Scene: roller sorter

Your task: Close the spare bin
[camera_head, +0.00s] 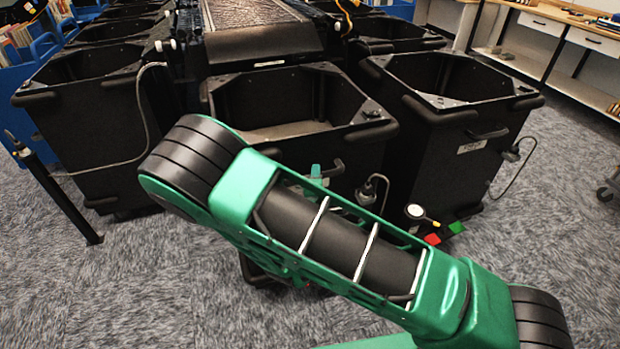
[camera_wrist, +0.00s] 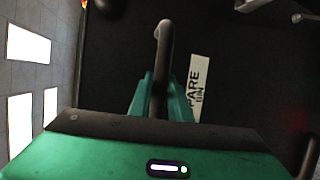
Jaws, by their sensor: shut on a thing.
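The spare bin (camera_head: 365,132) is a black, open-topped bin in the middle front of the head view. In the wrist view its dark front panel (camera_wrist: 112,70) fills most of the picture, with a white label (camera_wrist: 199,80) reading "SPARE BIN". A dark curved handle (camera_wrist: 164,38) stands out from the panel beside the label. My gripper (camera_wrist: 163,92) has its green fingers shut on this handle. In the head view my green arm covers the bin's lower front, and only a bit of the gripper (camera_head: 315,172) shows by the handle (camera_head: 334,168).
A black bin with a white label (camera_head: 472,146) stands close on the right, another black bin (camera_head: 85,120) on the left. The roller conveyor (camera_head: 262,42) is behind. A black post (camera_head: 62,200) stands at left. Cables hang by the bins. Carpet (camera_head: 545,250) is open at right.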

